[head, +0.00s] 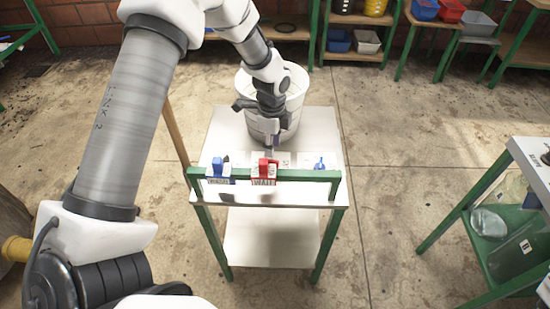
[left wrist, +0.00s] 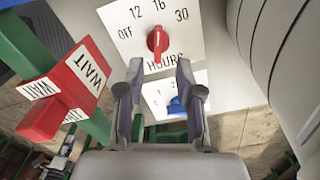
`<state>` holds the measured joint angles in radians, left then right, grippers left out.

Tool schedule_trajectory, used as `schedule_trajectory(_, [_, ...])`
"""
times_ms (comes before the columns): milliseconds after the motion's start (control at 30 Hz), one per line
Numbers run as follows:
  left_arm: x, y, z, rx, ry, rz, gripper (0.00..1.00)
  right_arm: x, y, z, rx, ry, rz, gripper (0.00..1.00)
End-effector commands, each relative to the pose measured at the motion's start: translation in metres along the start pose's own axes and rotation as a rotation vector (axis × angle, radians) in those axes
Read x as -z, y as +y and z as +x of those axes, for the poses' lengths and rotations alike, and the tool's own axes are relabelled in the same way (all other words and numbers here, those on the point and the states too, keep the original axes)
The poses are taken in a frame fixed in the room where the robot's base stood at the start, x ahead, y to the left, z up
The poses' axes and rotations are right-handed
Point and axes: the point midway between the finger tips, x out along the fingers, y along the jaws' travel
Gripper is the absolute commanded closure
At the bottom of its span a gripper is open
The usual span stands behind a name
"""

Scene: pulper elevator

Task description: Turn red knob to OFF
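The red knob (left wrist: 157,41) sits on a white dial plate (left wrist: 190,45) marked OFF, 12, 16, 30 and HOURS. Its white mark points up toward the numbers, away from OFF, which is at left. My left gripper (left wrist: 159,72) is open and empty. Its two fingers point at the dial, just short of the knob and apart from it. In the head view my left gripper (head: 271,148) hangs over the small table, and I cannot make out the red knob there. My right gripper is not in view.
A red WAIT sign (head: 264,172) and a blue sign (head: 217,170) hang on the table's green rail (head: 300,174). A blue knob (head: 320,163) is at the right; it also shows between the fingers in the wrist view (left wrist: 177,105). A white bucket (head: 294,98) stands behind.

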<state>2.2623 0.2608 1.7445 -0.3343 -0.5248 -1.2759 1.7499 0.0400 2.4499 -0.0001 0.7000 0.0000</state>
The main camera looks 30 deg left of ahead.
Motion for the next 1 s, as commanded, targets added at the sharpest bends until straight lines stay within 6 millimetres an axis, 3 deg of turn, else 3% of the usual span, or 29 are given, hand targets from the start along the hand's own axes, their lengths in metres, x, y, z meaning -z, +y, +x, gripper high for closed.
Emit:
schedule_trajectory(200, [0.000,0.001,0.042,-0.003,-0.001,0.000,0.65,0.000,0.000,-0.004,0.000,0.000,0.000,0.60])
schedule_trajectory(300, [0.000,0.001,0.053,-0.001,0.000,0.000,0.65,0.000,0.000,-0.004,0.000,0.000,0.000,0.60])
schedule_trajectory(567, [0.000,0.000,0.057,0.000,0.000,0.000,0.65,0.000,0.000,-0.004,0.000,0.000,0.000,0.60])
schedule_trajectory(667, [0.000,0.000,0.057,0.000,0.000,0.000,0.96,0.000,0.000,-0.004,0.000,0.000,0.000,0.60])
schedule_trajectory(700, [0.000,0.000,0.057,0.000,0.000,0.000,1.00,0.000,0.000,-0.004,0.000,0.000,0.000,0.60])
schedule_trajectory(1000, [0.000,0.001,0.057,-0.001,0.000,-0.008,1.00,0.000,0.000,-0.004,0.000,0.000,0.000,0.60])
